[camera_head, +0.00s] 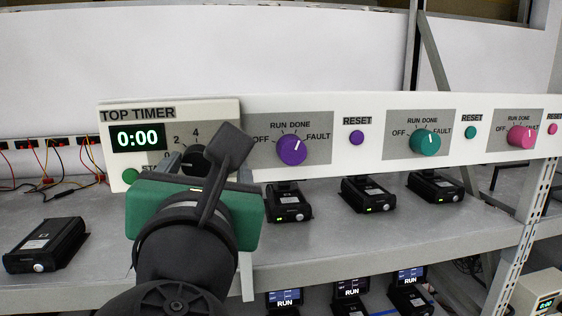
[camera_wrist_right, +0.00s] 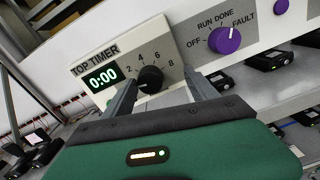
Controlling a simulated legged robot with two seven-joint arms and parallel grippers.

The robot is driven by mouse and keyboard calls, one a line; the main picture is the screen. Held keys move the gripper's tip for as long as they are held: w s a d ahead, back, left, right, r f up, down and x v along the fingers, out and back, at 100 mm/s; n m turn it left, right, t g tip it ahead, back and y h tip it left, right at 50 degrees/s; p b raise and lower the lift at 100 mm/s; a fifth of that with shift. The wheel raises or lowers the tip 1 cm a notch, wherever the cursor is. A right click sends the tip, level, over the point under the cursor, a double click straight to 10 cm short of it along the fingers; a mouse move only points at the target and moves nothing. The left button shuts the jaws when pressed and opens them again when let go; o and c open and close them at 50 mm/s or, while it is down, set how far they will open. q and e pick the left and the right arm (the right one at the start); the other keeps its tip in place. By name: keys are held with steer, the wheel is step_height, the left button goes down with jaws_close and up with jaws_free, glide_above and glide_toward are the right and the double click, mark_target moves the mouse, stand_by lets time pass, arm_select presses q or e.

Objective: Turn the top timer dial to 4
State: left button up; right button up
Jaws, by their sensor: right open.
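The top timer panel (camera_head: 170,111) is at the left end of the white rail, with a display (camera_head: 138,138) reading 0:00. Its black dial (camera_head: 192,160) is partly hidden behind my right gripper in the head view. In the wrist view the dial (camera_wrist_right: 150,78) shows in full, with 2, 4, 6 and 8 around it; its pointer seems turned to the lower left, near 0. My right gripper (camera_wrist_right: 163,88) is open, its fingers on either side of the dial. I cannot tell whether they touch it. My left gripper is not in view.
A green button (camera_head: 129,175) sits below the display, partly hidden. Purple (camera_head: 291,150), teal (camera_head: 425,143) and pink (camera_head: 521,137) knobs are to the right, with small reset buttons between them. Black devices stand on the grey shelf (camera_head: 390,232) below the rail.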

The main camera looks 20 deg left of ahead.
mark_target(187, 168)
steer(key=shift+w, duration=0.1)
steer(key=shift+s+a, duration=0.25)
steer(key=shift+a, duration=0.3)
steer(key=shift+s+a, duration=0.25)
steer(key=shift+a, duration=0.25)
steer(key=shift+c, duration=1.4)
steer(key=shift+a+f, duration=0.1)
steer(key=shift+a, duration=0.3)
steer(key=shift+c, duration=2.5)
steer(key=shift+w+d, duration=0.5)
steer(key=shift+d, duration=0.1)
steer(key=c, duration=0.5)
steer(key=shift+s+a, duration=0.3)
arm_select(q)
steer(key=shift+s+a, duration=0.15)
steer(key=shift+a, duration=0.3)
arm_select(e)
steer(key=shift+w+d, duration=0.1)
